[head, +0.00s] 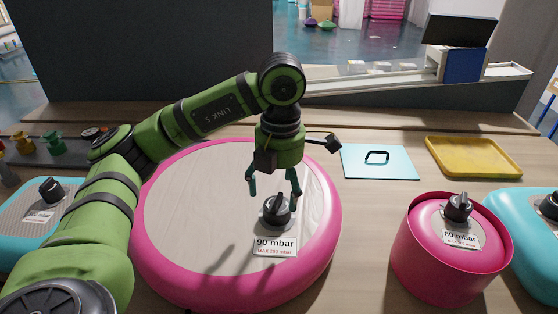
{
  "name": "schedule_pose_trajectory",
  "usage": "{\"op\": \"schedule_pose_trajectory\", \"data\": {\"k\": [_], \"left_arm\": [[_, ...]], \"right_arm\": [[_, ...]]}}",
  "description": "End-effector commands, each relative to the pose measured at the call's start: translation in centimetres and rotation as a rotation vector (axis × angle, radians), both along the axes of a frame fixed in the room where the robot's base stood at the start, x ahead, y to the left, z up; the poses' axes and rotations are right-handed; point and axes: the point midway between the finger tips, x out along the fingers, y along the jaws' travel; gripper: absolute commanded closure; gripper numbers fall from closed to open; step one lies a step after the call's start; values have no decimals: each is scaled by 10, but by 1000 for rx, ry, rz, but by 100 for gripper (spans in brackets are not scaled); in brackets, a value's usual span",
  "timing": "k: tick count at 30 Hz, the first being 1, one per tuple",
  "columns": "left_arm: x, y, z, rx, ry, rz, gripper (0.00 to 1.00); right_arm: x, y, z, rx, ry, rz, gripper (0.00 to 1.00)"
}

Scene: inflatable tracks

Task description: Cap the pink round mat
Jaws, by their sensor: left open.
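The pink round mat (175,225) lies on the wooden table, with a pink rim and a pale grey top. A black cap or valve knob (278,208) stands on a round seat near its front right, behind a "90 mbar" label (275,246). My left gripper (273,188) points down just above this knob. Its fingers are apart, with the knob's top close below and between them. I cannot tell whether they touch it. My right gripper is not in view.
A pink cylinder (450,250) with a knob and an "80 mbar" label stands at the right. Blue inflatables stand at the far left (35,215) and far right (525,235). A light blue sheet (380,170) and a yellow tray (470,157) lie at the back right.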

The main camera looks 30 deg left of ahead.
Motion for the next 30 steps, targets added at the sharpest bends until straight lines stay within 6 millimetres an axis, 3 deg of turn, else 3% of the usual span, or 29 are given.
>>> {"op": "schedule_pose_trajectory", "data": {"k": [6,12,19,30], "left_arm": [[1,-1,37,1,-6,3,19],[0,-2,60,1,-4,2,19],[0,-2,72,0,0,2,19],[0,-2,73,0,1,1,19]], "right_arm": [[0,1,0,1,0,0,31],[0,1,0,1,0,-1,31],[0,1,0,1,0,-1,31],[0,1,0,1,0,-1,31]]}}
